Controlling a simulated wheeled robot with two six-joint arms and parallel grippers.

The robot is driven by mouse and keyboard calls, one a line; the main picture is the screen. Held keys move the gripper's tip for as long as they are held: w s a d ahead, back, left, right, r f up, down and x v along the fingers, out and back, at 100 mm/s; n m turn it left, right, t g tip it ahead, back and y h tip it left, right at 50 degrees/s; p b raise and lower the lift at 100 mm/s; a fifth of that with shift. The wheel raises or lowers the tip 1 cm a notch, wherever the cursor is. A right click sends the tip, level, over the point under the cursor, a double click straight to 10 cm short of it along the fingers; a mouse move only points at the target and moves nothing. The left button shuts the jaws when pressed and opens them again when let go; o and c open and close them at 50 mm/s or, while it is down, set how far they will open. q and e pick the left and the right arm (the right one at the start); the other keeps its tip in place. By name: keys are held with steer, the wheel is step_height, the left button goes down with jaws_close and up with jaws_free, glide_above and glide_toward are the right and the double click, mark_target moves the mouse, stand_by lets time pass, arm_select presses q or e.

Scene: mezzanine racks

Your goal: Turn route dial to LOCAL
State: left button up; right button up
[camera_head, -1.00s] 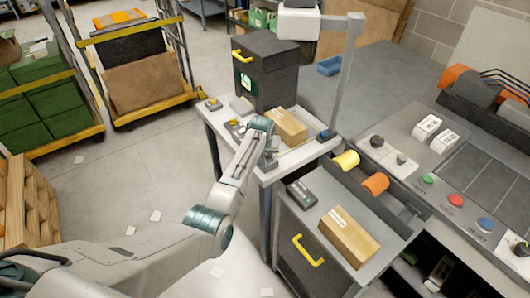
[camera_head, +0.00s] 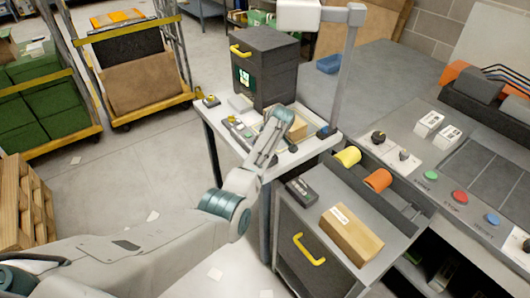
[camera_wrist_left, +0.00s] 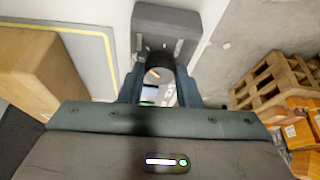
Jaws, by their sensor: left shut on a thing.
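My left gripper (camera_wrist_left: 158,88) is shut on a dark round knob, which appears to be the route dial (camera_wrist_left: 157,72). Its two fingers press on the knob from both sides in the left wrist view. A light mark shows on the knob's face, but I cannot read any label or tell which position it points to. A dark grey block (camera_wrist_left: 165,18) lies just beyond the knob. My right gripper is not in view.
A black cabinet (camera_head: 265,65) stands behind. A lower cabinet with a parcel (camera_head: 351,234) and the button console (camera_head: 445,185) are to the right.

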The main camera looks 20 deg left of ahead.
arm_select(q)
steer(key=n+b, duration=0.2)
steer(key=n+g+b, duration=0.1)
steer(key=n+b, duration=0.1)
steer(key=n+g+b, duration=0.1)
steer(key=n+b, duration=0.1)
steer(key=shift+w+f+y+b, duration=0.15)
steer(key=shift+f+y+b, duration=0.15)
steer(key=shift+y+b, duration=0.1)
steer(key=shift+r+n+g+b, duration=0.2)
steer(key=shift+n+g+b, duration=0.4)
steer(key=shift+n+b, duration=0.55)
steer(key=o, duration=1)
steer(key=shift+w, duration=0.1)
